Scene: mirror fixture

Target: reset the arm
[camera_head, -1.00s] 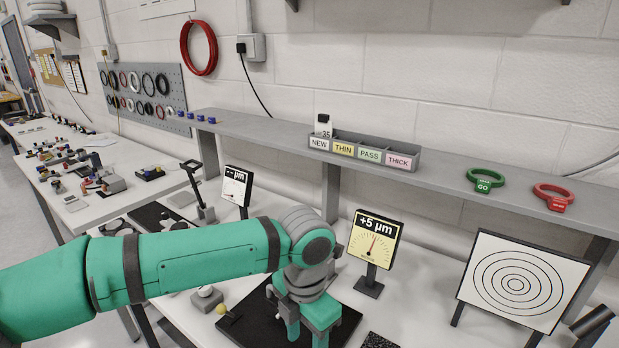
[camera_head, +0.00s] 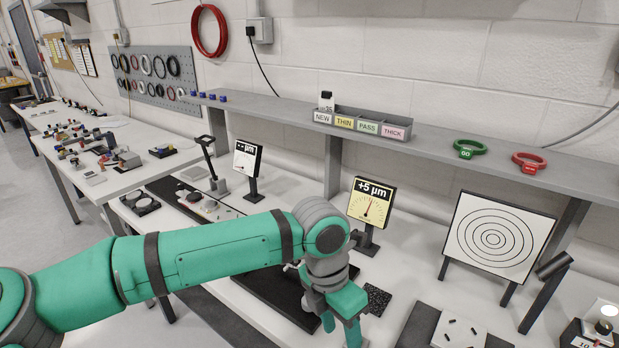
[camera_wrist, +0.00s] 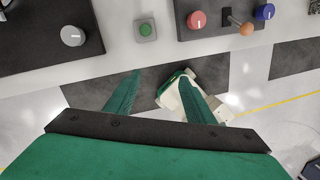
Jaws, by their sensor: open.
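My gripper (camera_head: 341,329) is at the end of my green arm, at the bottom middle of the head view, over the front part of the bench. In the wrist view my gripper (camera_wrist: 160,88) shows two green fingers spread apart with nothing between them. The fingers point down past the bench edge toward the floor. My white and green base lies partly behind the right finger.
The bench holds a +5 µm dial display (camera_head: 371,204), a second dial display (camera_head: 246,158) and a ringed target board (camera_head: 497,238). A shelf carries a labelled bin (camera_head: 362,123), a green GO ring (camera_head: 470,149) and a red ring (camera_head: 530,163). Knobs (camera_wrist: 73,36) sit near the bench edge.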

